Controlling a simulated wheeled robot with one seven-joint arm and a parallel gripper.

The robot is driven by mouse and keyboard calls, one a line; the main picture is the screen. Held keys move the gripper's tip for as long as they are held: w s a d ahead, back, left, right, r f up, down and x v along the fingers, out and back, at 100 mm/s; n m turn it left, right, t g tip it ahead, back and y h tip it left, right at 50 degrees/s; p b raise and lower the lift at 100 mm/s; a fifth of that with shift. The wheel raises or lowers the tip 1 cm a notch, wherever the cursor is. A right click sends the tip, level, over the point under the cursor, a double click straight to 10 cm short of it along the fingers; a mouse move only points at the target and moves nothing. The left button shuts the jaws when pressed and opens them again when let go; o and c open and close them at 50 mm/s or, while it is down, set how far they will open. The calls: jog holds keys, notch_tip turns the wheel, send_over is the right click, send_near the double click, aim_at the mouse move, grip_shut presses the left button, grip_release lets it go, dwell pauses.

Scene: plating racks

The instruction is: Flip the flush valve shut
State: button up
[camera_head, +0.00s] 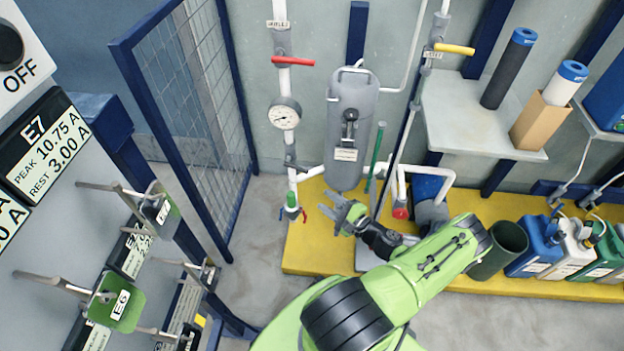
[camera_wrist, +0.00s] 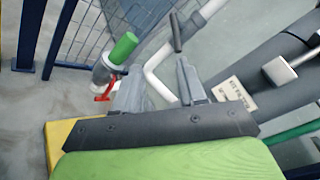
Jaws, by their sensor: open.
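My gripper (camera_head: 338,208) is open and empty, its fingers towards the left below the grey filter housing (camera_head: 354,115); its two fingers also show in the wrist view (camera_wrist: 160,88). I cannot read which valve is labelled flush. A small low valve (camera_head: 291,206) with a green end and a red lever (camera_head: 306,215) sits left of my gripper. In the wrist view its green end (camera_wrist: 122,48) and red lever (camera_wrist: 104,92) are beyond the left finger, apparently apart from it. A red-handled valve (camera_head: 293,62) and a yellow-handled valve (camera_head: 455,48) are higher; both handles lie across vertical pipes.
A pressure gauge (camera_head: 284,113) is on the left pipe. A mesh panel (camera_head: 195,110) stands at left, near a rack with hooks. A shelf (camera_head: 480,130) holds cartridges. Several bottles and a dark green bin (camera_head: 500,250) stand on the yellow platform (camera_head: 305,255) at right.

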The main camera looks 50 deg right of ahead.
aim_at(305, 172)
jog(key=shift+m+t+h, duration=0.3)
jog(key=shift+h, duration=0.5)
jog(key=w+d+b, duration=0.1)
jog(key=w, duration=0.3)
jog(key=w+d+b, duration=0.1)
jog(key=w, duration=0.4)
jog(key=w+b, duration=0.1)
jog(key=w, duration=0.4)
jog(key=shift+w+d+r+b, duration=0.2)
jog(key=shift+d+r+b, duration=0.15)
jog(key=shift+d, duration=0.05)
jog(key=shift+c, duration=0.2)
grip_shut()
